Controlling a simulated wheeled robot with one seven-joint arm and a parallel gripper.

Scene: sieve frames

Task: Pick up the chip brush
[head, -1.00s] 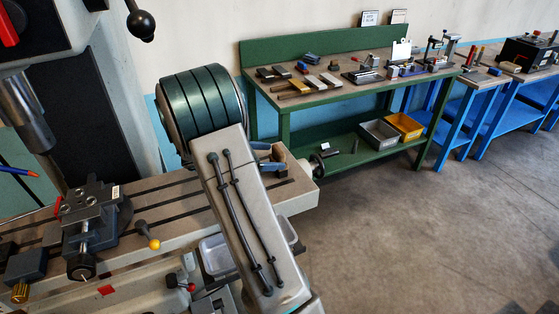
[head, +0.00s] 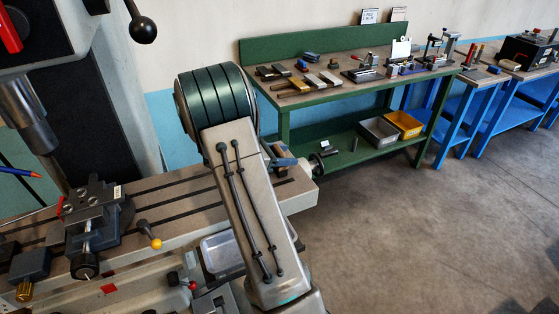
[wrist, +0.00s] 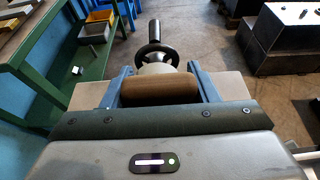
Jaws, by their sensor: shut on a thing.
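My gripper (wrist: 160,78) shows in the wrist view with its two blue fingers on either side of a brown, rounded wooden piece. This piece looks like the handle of the chip brush (wrist: 160,93); it lies across the gap between the fingers. The brush's bristles cannot be made out. In the head view my arm hides most of the gripper. Only a blue finger (head: 285,162) shows beside the arm, over the right end of the machine table.
The slotted machine table (head: 185,196) carries a vise (head: 90,212) at left. A black handwheel (wrist: 154,50) stands just beyond the fingers. A green workbench (head: 283,125) with tools and bins is behind; blue benches stand farther right. The floor at right is clear.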

